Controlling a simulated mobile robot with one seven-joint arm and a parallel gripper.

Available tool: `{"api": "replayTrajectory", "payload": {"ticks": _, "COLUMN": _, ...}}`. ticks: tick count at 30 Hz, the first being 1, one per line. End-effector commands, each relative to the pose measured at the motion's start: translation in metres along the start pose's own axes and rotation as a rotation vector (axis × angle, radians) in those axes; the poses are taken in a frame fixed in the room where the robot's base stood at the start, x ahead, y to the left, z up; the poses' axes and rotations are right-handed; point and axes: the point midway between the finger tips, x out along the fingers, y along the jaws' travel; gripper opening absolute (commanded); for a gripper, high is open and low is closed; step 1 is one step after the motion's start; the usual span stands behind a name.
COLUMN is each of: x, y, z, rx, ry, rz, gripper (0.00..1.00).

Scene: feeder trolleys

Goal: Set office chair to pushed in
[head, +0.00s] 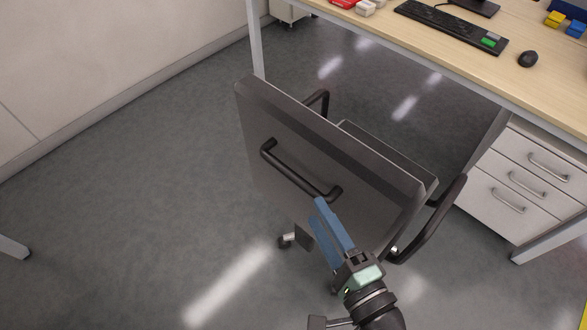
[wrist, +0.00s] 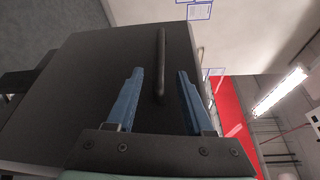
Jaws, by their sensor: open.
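The office chair (head: 290,130) stands in front of the desk (head: 460,55), with its dark backrest toward me. Its seat (head: 385,150) points toward the desk, and the chair stands out from the desk edge with floor showing between. A black bar handle (head: 300,172) is fixed across the back of the backrest; it also shows in the wrist view (wrist: 161,65). My gripper (head: 322,218) has blue fingers and is close to the backrest, just below the handle's right end. In the wrist view my gripper (wrist: 158,75) is open, with the handle seen between its fingers and not clamped.
A drawer unit (head: 520,185) stands under the desk at right. A keyboard (head: 450,25) and a mouse (head: 528,59) lie on the desk. A desk leg (head: 256,45) is left of the chair. Floor under the desk's middle is clear.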

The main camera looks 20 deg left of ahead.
Motion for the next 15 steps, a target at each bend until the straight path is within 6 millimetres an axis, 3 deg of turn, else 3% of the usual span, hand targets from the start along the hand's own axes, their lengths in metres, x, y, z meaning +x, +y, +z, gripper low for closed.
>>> {"api": "replayTrajectory", "payload": {"ticks": 9, "x": 0.068, "y": -0.001, "z": 0.001, "rx": -0.001, "ry": -0.003, "rz": -0.001, "gripper": 0.52}}
{"api": "replayTrajectory", "payload": {"ticks": 15, "x": 0.092, "y": -0.001, "z": 0.000, "rx": -0.002, "ry": -0.001, "rz": -0.001, "gripper": 0.52}}
